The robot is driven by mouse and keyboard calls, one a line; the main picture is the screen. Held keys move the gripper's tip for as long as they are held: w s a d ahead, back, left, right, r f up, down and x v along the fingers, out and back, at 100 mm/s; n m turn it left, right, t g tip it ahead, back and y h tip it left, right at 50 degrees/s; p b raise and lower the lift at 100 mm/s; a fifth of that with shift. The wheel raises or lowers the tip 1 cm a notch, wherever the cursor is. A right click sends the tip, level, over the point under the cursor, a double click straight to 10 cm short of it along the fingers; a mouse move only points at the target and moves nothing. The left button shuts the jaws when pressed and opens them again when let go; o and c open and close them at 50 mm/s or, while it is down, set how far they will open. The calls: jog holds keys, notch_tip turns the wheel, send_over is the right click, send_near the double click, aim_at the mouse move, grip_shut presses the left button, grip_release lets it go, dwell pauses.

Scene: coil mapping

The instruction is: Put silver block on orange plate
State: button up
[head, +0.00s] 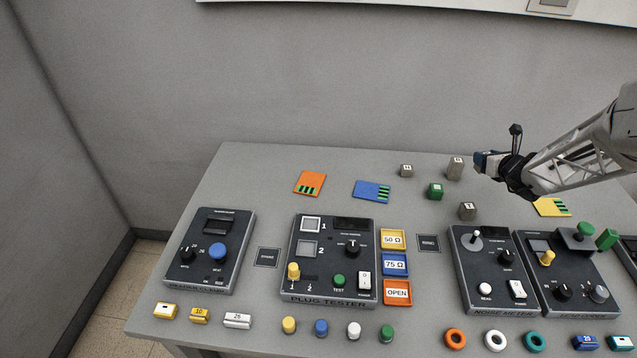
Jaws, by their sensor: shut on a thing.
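The orange plate (310,183) lies flat near the back left of the table, with black and green marks on its front edge and bare orange behind them. Several grey blocks could be the silver one: a small one (407,171), a taller one (455,168) and one nearer the front (467,211). I cannot tell which is silver. My gripper (485,163) is at the back right, just right of the taller grey block. It is shut on what looks like a small dark blue block with a pale mark. The fingers are hard to make out.
A green block (435,191), a blue plate (372,191) and a partly hidden yellow plate (552,207) share the back area. The plug tester (332,260), a dark panel (210,251) and the noisemeter (493,268) stand in front. The wall rises behind the table.

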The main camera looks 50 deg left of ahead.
jog(key=s+a+n+g+y, duration=0.1)
jog(key=s+a+n+g, duration=0.2)
jog(key=s+a, duration=0.65)
jog(key=s+a+n+g+y, duration=0.1)
jog(key=s+a+n+g, duration=0.15)
jog(key=s+a, duration=0.65)
jog(key=n+g+h, duration=0.1)
jog(key=n+g, duration=0.4)
jog(key=g, duration=0.2)
send_over(310, 183)
jog(key=shift+a+r+t, duration=0.1)
jog(key=shift+r+t, duration=0.15)
jog(key=shift+r, duration=0.05)
jog(key=shift+f, duration=3.1)
jog(key=shift+f, duration=0.1)
jog(key=shift+f, duration=1.8)
jog(key=shift+f, duration=0.1)
